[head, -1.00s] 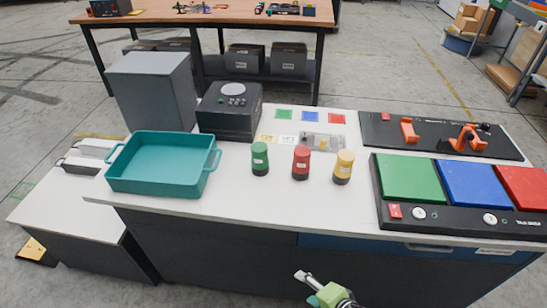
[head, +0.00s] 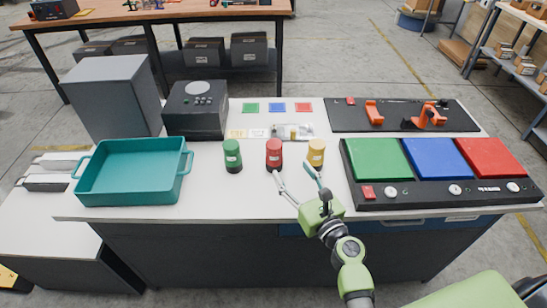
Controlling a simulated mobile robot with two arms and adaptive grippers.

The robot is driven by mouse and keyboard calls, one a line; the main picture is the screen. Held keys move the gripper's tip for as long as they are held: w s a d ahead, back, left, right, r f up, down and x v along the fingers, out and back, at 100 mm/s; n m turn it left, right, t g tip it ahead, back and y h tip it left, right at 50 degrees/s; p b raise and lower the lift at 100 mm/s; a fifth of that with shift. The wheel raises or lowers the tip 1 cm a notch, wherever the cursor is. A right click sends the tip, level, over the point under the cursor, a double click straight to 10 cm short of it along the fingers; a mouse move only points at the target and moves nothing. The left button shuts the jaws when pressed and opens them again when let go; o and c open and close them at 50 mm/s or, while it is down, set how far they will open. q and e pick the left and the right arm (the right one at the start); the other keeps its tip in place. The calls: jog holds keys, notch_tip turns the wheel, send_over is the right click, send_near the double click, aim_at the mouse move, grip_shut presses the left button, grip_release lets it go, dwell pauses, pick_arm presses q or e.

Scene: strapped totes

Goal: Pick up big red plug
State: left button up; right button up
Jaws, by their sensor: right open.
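The big red plug (head: 274,153) stands upright on the white worktop, between a green plug (head: 232,155) and a yellow plug (head: 316,152). My right gripper (head: 296,176) reaches in from the front with its fingers spread wide. Its left fingertip is at the lower part of the red plug in the picture, and its right fingertip is just below the yellow plug. I cannot tell whether the fingers touch either plug. Nothing is held between them. My left gripper is not in view.
A teal tote (head: 131,190) stands on the left, with a black box (head: 196,112) and a grey cabinet (head: 113,97) behind. A panel with green, blue and red pads (head: 436,190) lies on the right. A black board with orange parts (head: 345,117) lies behind it. The worktop front is clear.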

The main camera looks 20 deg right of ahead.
aim_at(278, 149)
jog(key=w, duration=0.5)
jog(key=w+a, duration=0.1)
jog(key=w, duration=0.2)
jog(key=shift+w+a+f+b, duration=0.1)
jog(key=shift+w+b, duration=0.1)
jog(key=shift+w, duration=0.7)
jog(key=shift+w+a+r+b, duration=0.1)
jog(key=shift+w+b, duration=0.05)
jog(key=shift+w, duration=0.75)
jog(key=shift+w+a+f+b, duration=0.1)
jog(key=shift+w+b, duration=0.1)
jog(key=shift+w, duration=0.7)
jog(key=shift+s, duration=0.1)
grip_shut()
